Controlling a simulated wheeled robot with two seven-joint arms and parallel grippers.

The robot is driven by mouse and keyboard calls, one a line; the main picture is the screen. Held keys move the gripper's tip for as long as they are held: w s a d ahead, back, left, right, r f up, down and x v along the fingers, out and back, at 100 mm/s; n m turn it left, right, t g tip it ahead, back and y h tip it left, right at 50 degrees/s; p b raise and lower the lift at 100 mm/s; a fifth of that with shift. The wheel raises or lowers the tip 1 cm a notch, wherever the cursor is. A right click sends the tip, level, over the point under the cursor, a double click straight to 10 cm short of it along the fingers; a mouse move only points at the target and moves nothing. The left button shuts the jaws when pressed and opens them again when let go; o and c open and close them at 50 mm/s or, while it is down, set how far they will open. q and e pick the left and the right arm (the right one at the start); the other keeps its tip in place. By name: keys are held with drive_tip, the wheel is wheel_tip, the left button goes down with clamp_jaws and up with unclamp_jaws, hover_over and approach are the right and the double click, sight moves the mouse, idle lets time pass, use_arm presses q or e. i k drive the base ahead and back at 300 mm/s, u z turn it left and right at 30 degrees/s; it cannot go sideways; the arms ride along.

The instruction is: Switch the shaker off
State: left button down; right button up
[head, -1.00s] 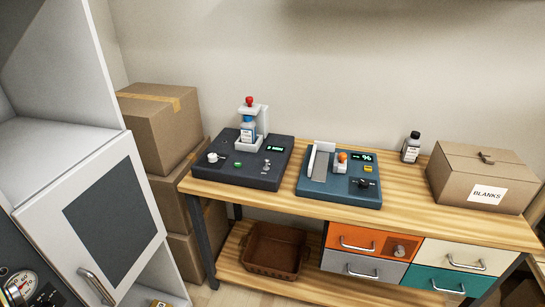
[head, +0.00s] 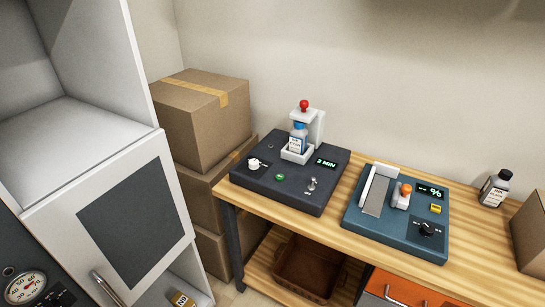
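The dark grey machine (head: 318,203) on the left of the wooden bench appears to be the shaker. A bottle with a blue cap (head: 298,140) stands upright in its white cradle (head: 293,156), below a red knob (head: 304,104). The machine's top carries a lit display (head: 326,163) that seems to read "8 MIN", a green button (head: 279,177), a white dial (head: 254,163) and a small metal toggle switch (head: 312,184). I cannot tell the toggle's position for certain. Neither of my grippers is in view.
A blue machine (head: 355,217) with a lit "%" display stands to the right on the bench (head: 465,237). Cardboard boxes (head: 200,130) are stacked left of the bench, beside a white cabinet (head: 75,165). A brown bin (head: 300,265) sits below.

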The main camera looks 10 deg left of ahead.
sight(312, 179)
drive_tip(key=u, duration=0.05)
drive_tip(key=i, duration=1.1)
drive_tip(key=z, duration=0.55)
